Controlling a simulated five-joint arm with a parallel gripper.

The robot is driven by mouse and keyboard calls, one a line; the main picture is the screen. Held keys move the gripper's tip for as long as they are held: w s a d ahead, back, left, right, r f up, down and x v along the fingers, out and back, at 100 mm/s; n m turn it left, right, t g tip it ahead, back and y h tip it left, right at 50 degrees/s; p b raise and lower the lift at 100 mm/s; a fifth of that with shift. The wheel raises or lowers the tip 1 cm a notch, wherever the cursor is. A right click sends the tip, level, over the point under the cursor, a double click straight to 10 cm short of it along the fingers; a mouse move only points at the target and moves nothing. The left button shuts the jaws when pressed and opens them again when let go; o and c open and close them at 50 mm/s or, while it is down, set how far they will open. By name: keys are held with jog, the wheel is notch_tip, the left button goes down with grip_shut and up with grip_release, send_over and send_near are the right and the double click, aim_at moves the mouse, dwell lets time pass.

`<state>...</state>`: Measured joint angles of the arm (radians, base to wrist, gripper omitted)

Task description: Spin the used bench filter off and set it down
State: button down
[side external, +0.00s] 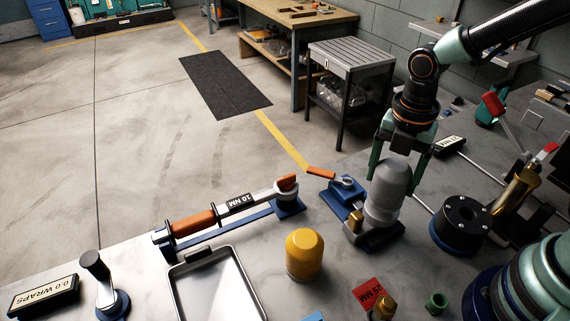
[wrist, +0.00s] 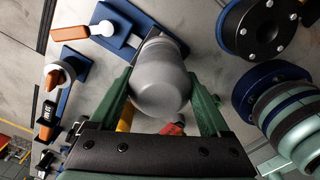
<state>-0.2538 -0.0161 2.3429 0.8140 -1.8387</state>
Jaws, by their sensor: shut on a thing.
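The used filter (side external: 388,190) is a grey canister standing upright on the bench mount (side external: 372,238). My gripper (side external: 403,170) comes down from above with its green fingers on either side of the filter. It is shut on the filter; the wrist view also shows the grey filter (wrist: 160,80) between the fingers. The filter's lower end meets the mount, and I cannot tell whether it is still threaded. A yellow filter (side external: 304,254) stands upright on the bench to the left. An empty metal tray (side external: 262,300) lies at the front left.
A blue clamp with an orange handle (side external: 345,190) stands just left of the mount. A torque wrench (side external: 230,207) lies in a blue rack. A black round flange (side external: 461,222) stands to the right. A red tag (side external: 371,292) and a green nut (side external: 436,303) lie in front.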

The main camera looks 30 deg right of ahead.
aim_at(395, 163)
jog(key=shift+r, duration=1.5)
jog(key=shift+a, duration=0.15)
jog(key=w+a+f+n, duration=0.1)
jog(key=w+a+n, duration=0.15)
jog(key=a, duration=1.05)
jog(key=w+a+f+n, duration=0.1)
jog(key=w+a+n, duration=0.15)
jog(key=a, duration=1.05)
jog(key=s+a+f+n, duration=0.2)
jog(key=s+a, duration=0.3)
jog(key=a, duration=0.4)
jog(key=shift+w+a+f, duration=0.1)
jog(key=shift+f, duration=1.5)
jog(key=shift+w+a+f, duration=0.1)
jog(key=shift+f, duration=1.5)
